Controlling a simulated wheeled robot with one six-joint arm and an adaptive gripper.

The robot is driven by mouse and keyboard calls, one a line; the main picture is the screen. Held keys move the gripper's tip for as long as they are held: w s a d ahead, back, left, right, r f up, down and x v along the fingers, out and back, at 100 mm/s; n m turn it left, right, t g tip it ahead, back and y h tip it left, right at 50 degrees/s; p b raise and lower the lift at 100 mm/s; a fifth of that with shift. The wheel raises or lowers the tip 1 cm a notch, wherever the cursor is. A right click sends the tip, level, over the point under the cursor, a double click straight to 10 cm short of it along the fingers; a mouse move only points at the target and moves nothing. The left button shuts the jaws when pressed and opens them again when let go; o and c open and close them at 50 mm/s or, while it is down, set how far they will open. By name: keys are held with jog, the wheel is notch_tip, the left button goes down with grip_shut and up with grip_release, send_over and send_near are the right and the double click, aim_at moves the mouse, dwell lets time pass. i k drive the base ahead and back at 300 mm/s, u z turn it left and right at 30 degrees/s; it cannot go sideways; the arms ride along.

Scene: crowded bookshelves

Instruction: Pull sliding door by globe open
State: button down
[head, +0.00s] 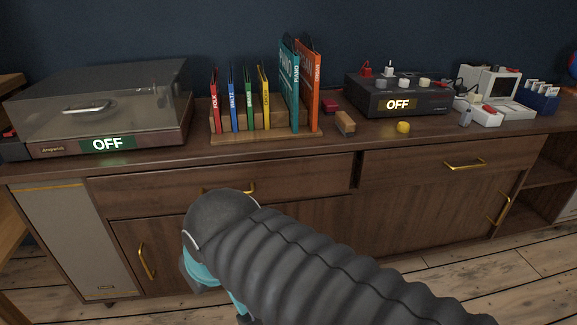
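A wooden cabinet door (425,215) fills the lower right front of the sideboard, with a vertical brass handle (504,208) near its right edge. To its right is an open shelf bay (550,172). A rounded blue and red thing (573,63) is cut off at the right picture edge; it may be the globe. My arm, in a black ribbed sleeve with teal parts, crosses the lower middle. It covers part of the cabinet front left of this door. My gripper is not visible, so I cannot tell whether it is open or shut.
A second door with a brass handle (146,261) is at lower left. Two drawers have brass handles, one at right (465,164). On top stand a turntable (100,105), a book rack (265,134), a dark device (398,95) and a white console (490,95). Wood floor (490,280) shows at lower right.

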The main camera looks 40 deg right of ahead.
aim_at(383, 222)
jog(key=z, duration=2.2)
jog(key=k, duration=0.3)
jog(key=z, duration=0.95)
jog(key=i, duration=1.1)
jog(key=u, duration=0.2)
